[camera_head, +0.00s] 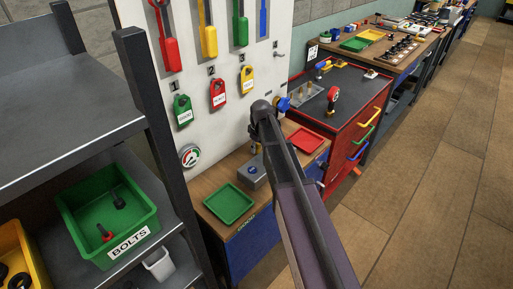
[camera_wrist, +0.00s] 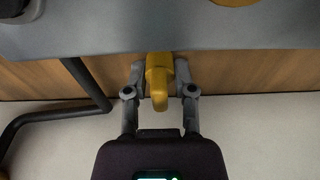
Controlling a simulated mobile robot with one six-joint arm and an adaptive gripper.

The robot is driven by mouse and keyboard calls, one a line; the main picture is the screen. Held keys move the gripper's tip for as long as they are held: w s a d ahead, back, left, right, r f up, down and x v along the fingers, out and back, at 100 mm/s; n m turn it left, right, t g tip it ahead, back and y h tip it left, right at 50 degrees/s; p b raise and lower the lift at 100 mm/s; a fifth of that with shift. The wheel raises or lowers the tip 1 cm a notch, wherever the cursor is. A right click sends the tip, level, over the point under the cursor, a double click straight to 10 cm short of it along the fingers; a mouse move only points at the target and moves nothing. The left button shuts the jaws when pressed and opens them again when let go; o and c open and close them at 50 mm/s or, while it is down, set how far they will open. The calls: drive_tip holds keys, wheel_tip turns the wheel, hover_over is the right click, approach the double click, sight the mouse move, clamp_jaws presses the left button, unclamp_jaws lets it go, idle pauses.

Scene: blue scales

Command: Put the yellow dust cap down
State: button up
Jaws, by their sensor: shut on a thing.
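The yellow dust cap (camera_wrist: 158,78) is between the two grey fingers of my gripper (camera_wrist: 160,88) in the wrist view. My gripper is shut on it, and the cap points toward the wrist. Its far end meets the edge of a grey surface (camera_wrist: 230,38) in the picture; I cannot tell whether they touch. In the head view my arm reaches over the wooden bench (camera_head: 211,176) toward the tool board. It hides most of the gripper there, and I cannot make out the cap.
A green tray (camera_head: 229,203) and a red tray (camera_head: 305,140) lie on the bench, with a grey box (camera_head: 253,174) between them. A board (camera_head: 140,101) with tools and padlock-shaped tags stands behind. A dark shelf (camera_head: 62,80) with a green bolts bin (camera_head: 128,254) is at left.

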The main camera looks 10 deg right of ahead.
drive_tip(key=shift+r+p, duration=4.35)
drive_tip(key=shift+r, duration=0.2)
drive_tip(key=s+d+r+p, duration=0.1)
drive_tip(key=s+d, duration=0.3)
drive_tip(key=s, duration=0.4)
drive_tip(key=s+d, duration=0.5)
drive_tip(key=s, duration=0.2)
drive_tip(key=shift+s+r+p, duration=0.35)
drive_tip(key=shift+r+p, duration=0.05)
drive_tip(key=w+a, duration=1.1)
drive_tip(key=w, duration=0.5)
drive_tip(key=f+b, duration=0.6)
drive_tip(key=shift+a+f+b, duration=0.3)
drive_tip(key=shift+f+b, duration=0.05)
